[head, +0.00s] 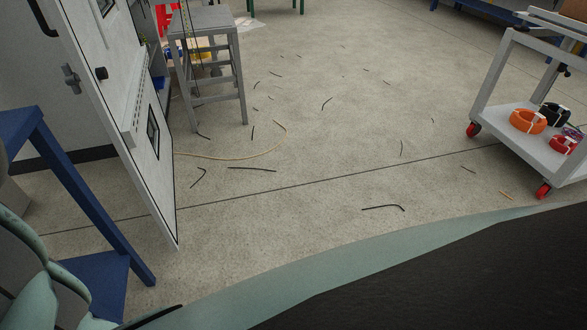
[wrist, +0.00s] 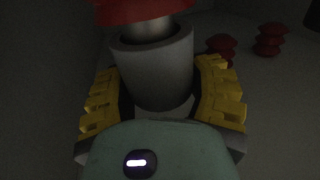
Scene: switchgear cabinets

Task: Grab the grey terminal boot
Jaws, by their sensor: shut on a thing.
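The grey terminal boot (wrist: 153,70) is in the middle of the wrist view, a grey cylinder with an open upper end. My gripper (wrist: 160,95) is shut on it, with one yellow ribbed finger pad against each side. A metal stud and a red ribbed part (wrist: 140,10) show at the boot's upper end. I cannot tell whether the boot touches the red part. The boot and my gripper's fingers do not show in the head view.
More red ribbed insulators (wrist: 270,40) stand at the right in the dim wrist view. In the head view an open cabinet door (head: 130,110) and a blue step frame (head: 75,200) are at the left. A grey stool (head: 205,65) and a cable trolley (head: 510,100) stand beyond.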

